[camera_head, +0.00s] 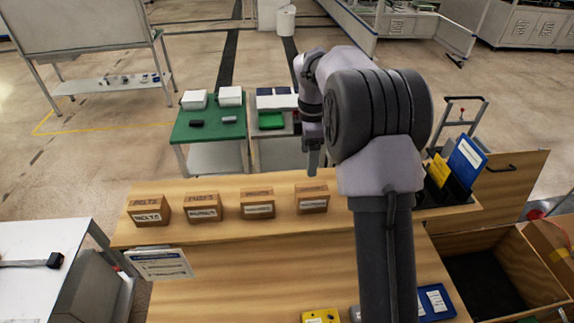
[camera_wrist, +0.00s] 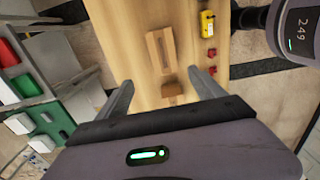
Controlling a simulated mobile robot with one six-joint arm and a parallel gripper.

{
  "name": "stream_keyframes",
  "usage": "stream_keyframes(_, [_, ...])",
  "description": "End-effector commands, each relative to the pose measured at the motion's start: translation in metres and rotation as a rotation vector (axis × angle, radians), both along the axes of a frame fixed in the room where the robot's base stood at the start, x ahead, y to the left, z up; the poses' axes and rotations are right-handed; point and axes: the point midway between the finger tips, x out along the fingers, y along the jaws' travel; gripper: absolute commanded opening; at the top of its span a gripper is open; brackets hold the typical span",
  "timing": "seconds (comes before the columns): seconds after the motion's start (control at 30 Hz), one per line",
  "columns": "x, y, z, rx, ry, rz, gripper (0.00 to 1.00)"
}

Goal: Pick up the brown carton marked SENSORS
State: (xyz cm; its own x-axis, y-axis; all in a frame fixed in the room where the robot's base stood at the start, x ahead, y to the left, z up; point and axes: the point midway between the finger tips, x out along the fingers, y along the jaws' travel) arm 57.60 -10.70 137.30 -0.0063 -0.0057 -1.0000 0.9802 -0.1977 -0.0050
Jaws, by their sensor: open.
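Several brown cartons with white labels stand in a row on the wooden bench's raised shelf in the head view: a far-left carton (camera_head: 149,211), a second (camera_head: 203,207), a third (camera_head: 257,204) and a right-hand one (camera_head: 312,198). Their labels are too small to tell surely which reads SENSORS. My gripper (camera_head: 313,163) hangs above and just behind the right-hand carton, apart from it. In the wrist view my gripper (camera_wrist: 162,90) has its fingers spread with nothing held. A brown block (camera_wrist: 172,89) shows between the fingers, and a larger brown carton (camera_wrist: 160,48) lies beyond.
A yellow case (camera_head: 320,316) lies on the lower bench top. A black holder with blue and yellow folders (camera_head: 466,160) stands right of the cartons. An open wooden bin (camera_head: 490,280) is at lower right. A green-topped table (camera_head: 210,120) stands behind the bench.

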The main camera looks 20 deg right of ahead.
Motion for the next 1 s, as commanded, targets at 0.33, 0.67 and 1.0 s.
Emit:
stream_keyframes(0.33, [-0.002, 0.0, -0.098, 0.001, 0.004, 0.001, 0.78])
stream_keyframes(0.67, [-0.002, -0.006, -0.149, 0.002, 0.004, -0.002, 0.78])
stream_keyframes(1.0, [-0.001, -0.006, -0.171, 0.001, 0.0, -0.001, 0.78])
